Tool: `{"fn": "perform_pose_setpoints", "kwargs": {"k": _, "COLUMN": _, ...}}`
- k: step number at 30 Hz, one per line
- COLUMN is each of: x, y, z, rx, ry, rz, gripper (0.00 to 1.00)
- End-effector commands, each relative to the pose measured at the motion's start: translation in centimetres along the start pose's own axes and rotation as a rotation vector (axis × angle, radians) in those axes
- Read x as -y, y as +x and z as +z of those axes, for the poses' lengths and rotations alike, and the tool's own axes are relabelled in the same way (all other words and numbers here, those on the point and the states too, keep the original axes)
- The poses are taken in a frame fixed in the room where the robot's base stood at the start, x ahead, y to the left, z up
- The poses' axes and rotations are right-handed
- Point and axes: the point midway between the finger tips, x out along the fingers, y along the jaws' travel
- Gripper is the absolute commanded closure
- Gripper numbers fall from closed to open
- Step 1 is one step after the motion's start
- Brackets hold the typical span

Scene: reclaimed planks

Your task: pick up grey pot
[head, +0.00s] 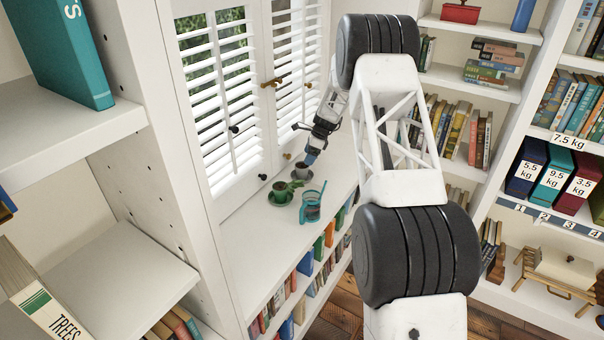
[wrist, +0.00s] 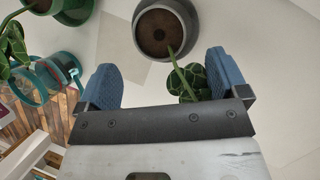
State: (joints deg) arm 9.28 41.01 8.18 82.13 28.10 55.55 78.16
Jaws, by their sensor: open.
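The grey pot (head: 303,174) stands upright on the white ledge below the shuttered window. In the wrist view the grey pot (wrist: 188,24) is at the top middle, seen from above, with brown soil inside. A plant stem leans from it between my fingers to a green leaf (wrist: 187,85). My gripper (head: 311,157) is above the pot, pointing down. In the wrist view my gripper (wrist: 165,73) is open, its two blue fingertips apart, with the pot beyond them and not gripped.
A green pot (head: 281,191) with a plant stands just left of the grey pot. The shuttered window (head: 217,100) is close behind. The ledge (head: 245,265) is clear at its near end.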

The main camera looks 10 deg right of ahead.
Motion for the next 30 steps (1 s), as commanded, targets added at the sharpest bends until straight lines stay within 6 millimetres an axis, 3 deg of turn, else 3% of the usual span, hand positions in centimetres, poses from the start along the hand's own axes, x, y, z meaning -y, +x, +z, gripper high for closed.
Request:
{"fn": "perform_pose_setpoints", "kwargs": {"k": 15, "x": 0.0, "y": 4.8, "z": 0.1, "rx": 0.000, "ry": -0.001, "rz": 0.002, "gripper": 0.08}}
{"fn": "perform_pose_setpoints", "kwargs": {"k": 30, "x": 0.0, "y": 5.1, "z": 0.0, "rx": 0.000, "ry": 0.000, "rz": 0.001, "gripper": 0.08}}
